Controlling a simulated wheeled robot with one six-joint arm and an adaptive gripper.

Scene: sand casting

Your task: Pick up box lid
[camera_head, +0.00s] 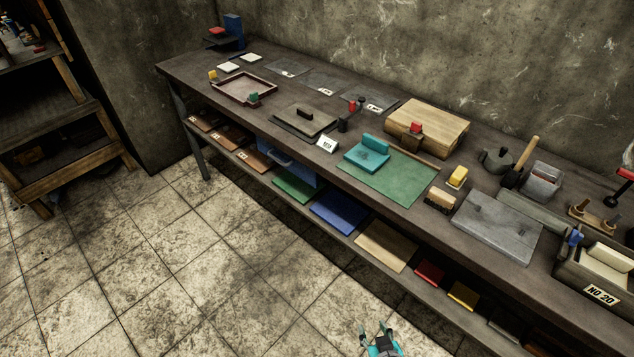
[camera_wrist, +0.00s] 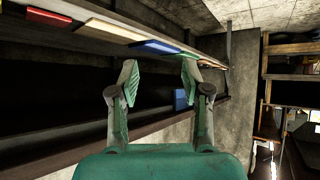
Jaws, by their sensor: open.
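Which object is the box lid is not certain. A light wooden box (camera_head: 427,125) with a flat top stands at the back of the bench. A dark flat plate with a raised handle (camera_head: 303,121) lies left of the middle. A teal flat block with a raised bar (camera_head: 366,157) lies on a green mat (camera_head: 400,182). My gripper (camera_head: 381,328) is low in front of the bench, over the floor and apart from all of these. In the wrist view my gripper (camera_wrist: 160,78) has its fingers spread with nothing between them.
The long dark bench (camera_head: 290,87) has a lower shelf with coloured panels, including a blue panel (camera_head: 339,210). A grey slab (camera_head: 497,223), a yellow block (camera_head: 457,177) and a box marked NO 20 (camera_head: 601,294) crowd its right part. The tiled floor (camera_head: 180,255) in front is clear.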

